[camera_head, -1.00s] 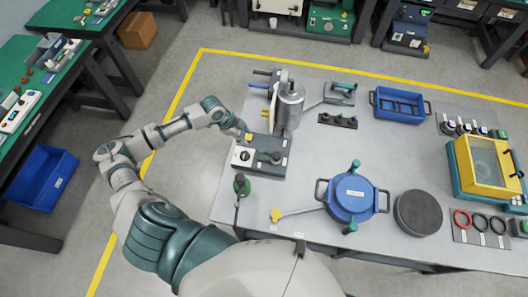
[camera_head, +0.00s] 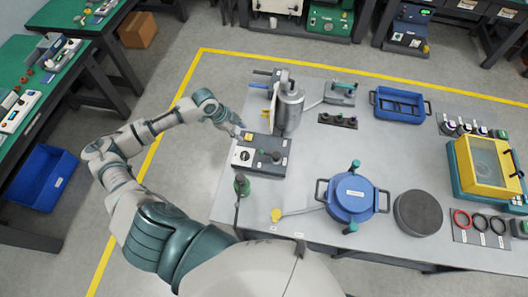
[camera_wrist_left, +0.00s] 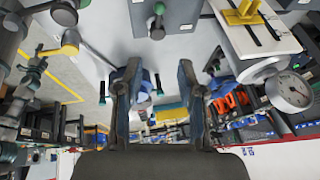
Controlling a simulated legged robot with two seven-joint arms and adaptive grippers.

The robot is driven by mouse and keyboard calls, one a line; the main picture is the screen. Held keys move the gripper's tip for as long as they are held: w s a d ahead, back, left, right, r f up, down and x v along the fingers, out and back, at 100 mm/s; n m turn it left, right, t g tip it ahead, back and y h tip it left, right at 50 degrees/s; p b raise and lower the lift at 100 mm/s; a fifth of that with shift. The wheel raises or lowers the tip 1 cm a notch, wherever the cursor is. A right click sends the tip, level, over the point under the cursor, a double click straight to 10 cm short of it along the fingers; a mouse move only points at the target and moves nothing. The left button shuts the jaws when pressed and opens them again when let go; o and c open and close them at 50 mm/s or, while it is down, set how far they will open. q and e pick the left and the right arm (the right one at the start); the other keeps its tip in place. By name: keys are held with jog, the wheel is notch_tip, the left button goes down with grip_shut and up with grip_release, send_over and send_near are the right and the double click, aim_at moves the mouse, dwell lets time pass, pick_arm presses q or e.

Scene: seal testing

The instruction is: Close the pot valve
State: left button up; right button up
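The blue pot (camera_head: 351,198) stands near the front of the grey table, its lid held by green-handled clamps. A pipe runs left from it to a yellow piece (camera_head: 276,214), perhaps the pot valve's handle; whether it is open or shut I cannot tell. My left gripper (camera_head: 237,131) is above the table's left edge, beside the grey control box (camera_head: 275,147) and well up and left of the pot. In the left wrist view the two fingers (camera_wrist_left: 158,75) stand apart with nothing between them. My right gripper is not in view.
A silver canister (camera_head: 289,106) with blue and yellow levers stands just right of my left gripper. A green bottle-like item (camera_head: 241,185) is at the table's left edge. A dark round disc (camera_head: 418,212) lies right of the pot. The table's middle is clear.

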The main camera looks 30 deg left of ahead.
pick_arm(q)
jog(key=v, duration=1)
